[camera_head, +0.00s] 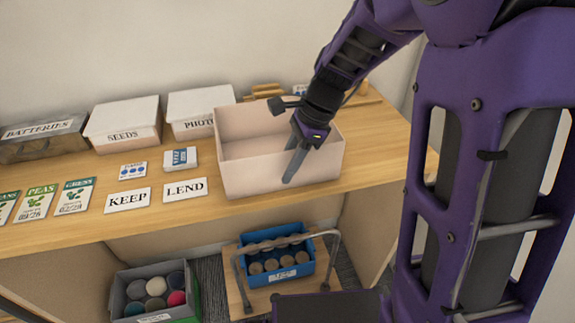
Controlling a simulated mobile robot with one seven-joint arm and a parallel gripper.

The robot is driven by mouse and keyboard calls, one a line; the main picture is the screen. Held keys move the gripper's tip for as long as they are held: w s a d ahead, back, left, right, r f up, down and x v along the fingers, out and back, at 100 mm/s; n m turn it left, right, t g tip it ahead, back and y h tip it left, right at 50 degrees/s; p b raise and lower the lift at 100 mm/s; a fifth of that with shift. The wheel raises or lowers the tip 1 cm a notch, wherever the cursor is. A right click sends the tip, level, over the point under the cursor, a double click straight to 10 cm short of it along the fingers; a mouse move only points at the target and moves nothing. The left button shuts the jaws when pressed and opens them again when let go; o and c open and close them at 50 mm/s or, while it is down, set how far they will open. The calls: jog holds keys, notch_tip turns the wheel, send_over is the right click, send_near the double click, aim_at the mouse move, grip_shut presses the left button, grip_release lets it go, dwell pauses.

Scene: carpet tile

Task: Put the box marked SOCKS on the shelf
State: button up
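No label reading SOCKS can be made out. A grey box (119,291) on the floor at the lower left holds several round, rolled-looking items in grey, teal and pink; its front label is too small to read. A blue box (253,281) with several round dark-topped items sits on a low wooden platform; its label is also unreadable. A wooden shelf (386,145) runs across the view. My gripper (289,166) is at the front wall of an open, empty-looking pale pink box (246,181) on it. One finger overlaps that wall; contact and finger gap are unclear.
On the shelf stand a BATTERIES box (43,138), a SEEDS box (124,125) and a PHOTO box (201,114), with seed packets and KEEP (127,200) and LEND (185,190) cards in front. A grey metal handle (337,262) rises beside the blue box.

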jog(key=p+v, duration=0.2)
jog(key=v, duration=0.9)
jog(key=shift+w, duration=0.1)
jog(key=shift+o, duration=0.4)
jog(key=shift+w+d+r, duration=0.1)
jog(key=shift+d+r, duration=0.05)
jog(key=shift+r, duration=0.35)
jog(key=w+d+r+n+t+h+b, duration=0.35)
jog(key=w+d+r+n, duration=0.35)
jog(key=n, duration=1.1)
jog(key=shift+g+h, duration=0.35)
jog(key=shift+g, duration=0.1)
jog(key=w+f+b, duration=0.1)
jog(key=f, duration=0.4)
jog(key=w+a+f+b, duration=0.1)
jog(key=f, duration=0.4)
jog(key=w+f+b, duration=0.1)
jog(key=w+f, duration=0.1)
jog(key=f, duration=0.3)
jog(key=shift+a+f, duration=0.15)
jog(key=shift+a, duration=0.1)
jog(key=shift+f, duration=0.25)
grip_shut()
